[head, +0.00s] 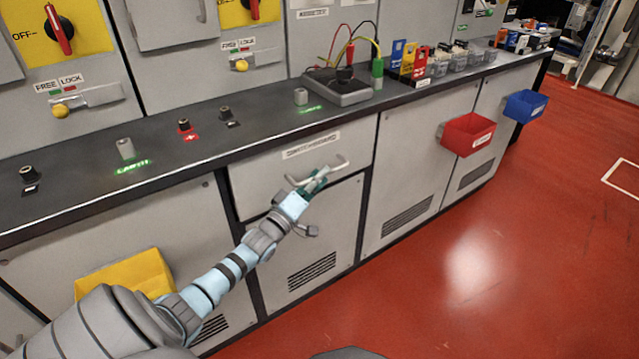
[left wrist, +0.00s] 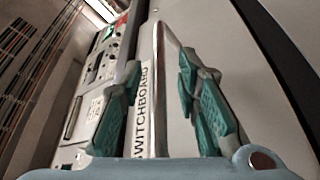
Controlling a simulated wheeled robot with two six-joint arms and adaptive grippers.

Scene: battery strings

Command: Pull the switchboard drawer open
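The switchboard drawer (head: 262,178) is a light grey front under the dark worktop, with a label reading SWITCHBOARD. It looks closed, flush with the cabinet. Its pale bar handle (head: 338,163) runs across the front below the label. My left gripper (head: 316,178) is at the handle, partly covering its middle. In the left wrist view the green-padded fingers of the left gripper (left wrist: 163,100) stand apart, with the handle bar (left wrist: 160,70) between them. A gap shows on both sides of the bar. The label (left wrist: 143,108) shows behind it. My right gripper is not in view.
A cabinet door (head: 335,225) with a vent lies below the drawer. A yellow bin (head: 128,275) hangs at the left, and red (head: 468,134) and blue bins (head: 526,106) at the right. The red floor (head: 470,260) in front is clear.

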